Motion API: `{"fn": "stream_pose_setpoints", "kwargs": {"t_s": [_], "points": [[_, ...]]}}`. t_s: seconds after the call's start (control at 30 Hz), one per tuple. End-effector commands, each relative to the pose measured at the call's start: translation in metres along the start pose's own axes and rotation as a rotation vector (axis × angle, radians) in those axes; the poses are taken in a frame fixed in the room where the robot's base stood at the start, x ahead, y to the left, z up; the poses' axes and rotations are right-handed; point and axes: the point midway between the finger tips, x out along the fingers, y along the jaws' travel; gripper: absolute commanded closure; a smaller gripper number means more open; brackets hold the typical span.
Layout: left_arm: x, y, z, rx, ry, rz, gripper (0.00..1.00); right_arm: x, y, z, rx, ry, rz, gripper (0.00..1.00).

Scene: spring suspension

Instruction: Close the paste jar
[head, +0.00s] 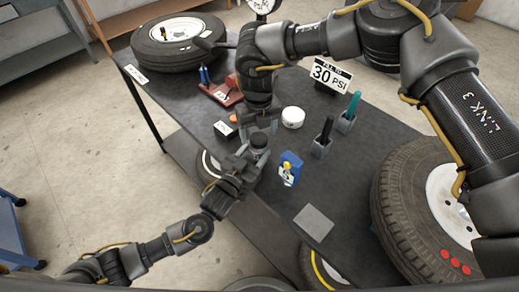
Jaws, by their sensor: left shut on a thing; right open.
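A small dark cylinder (259,141) with a round greyish top, seemingly the paste jar, stands upright at the near left edge of the table. My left gripper (250,154) is shut on it from the near left. My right gripper (259,122) points down just behind and above it, open, with its fingers partly merged with the dark background. I cannot tell whether the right fingers touch the jar, or whether its top is a lid. A white round tub or lid (292,118) sits on the table to the right of the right gripper.
A small white-faced box (225,130) is at left. Tires (178,45) stand behind and at right (420,230).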

Motion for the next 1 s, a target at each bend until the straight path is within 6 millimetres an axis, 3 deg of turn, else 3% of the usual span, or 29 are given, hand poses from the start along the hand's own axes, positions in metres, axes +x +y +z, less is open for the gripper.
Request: {"fn": "stream_pose_setpoints", "kwargs": {"t_s": [0.3,0.5,0.7,0.97,1.0], "points": [[-0.001,0.000,0.006,0.002,-0.013,0.000,1.00,-0.065,0.000,0.000,-0.001,-0.005,0.000,0.28],[-0.001,0.000,0.006,0.002,-0.013,0.000,1.00,-0.094,0.000,-0.001,0.001,-0.003,-0.001,0.28],[-0.001,0.000,0.005,0.002,-0.012,0.000,1.00,-0.106,0.000,-0.001,0.000,-0.002,-0.001,0.28],[-0.001,0.000,0.005,0.002,-0.012,0.000,1.00,-0.107,0.000,-0.001,0.000,-0.001,-0.001,0.28],[-0.001,0.000,0.005,0.002,-0.012,0.000,0.44,-0.107,0.000,-0.001,0.000,-0.001,0.000,0.28]]}}
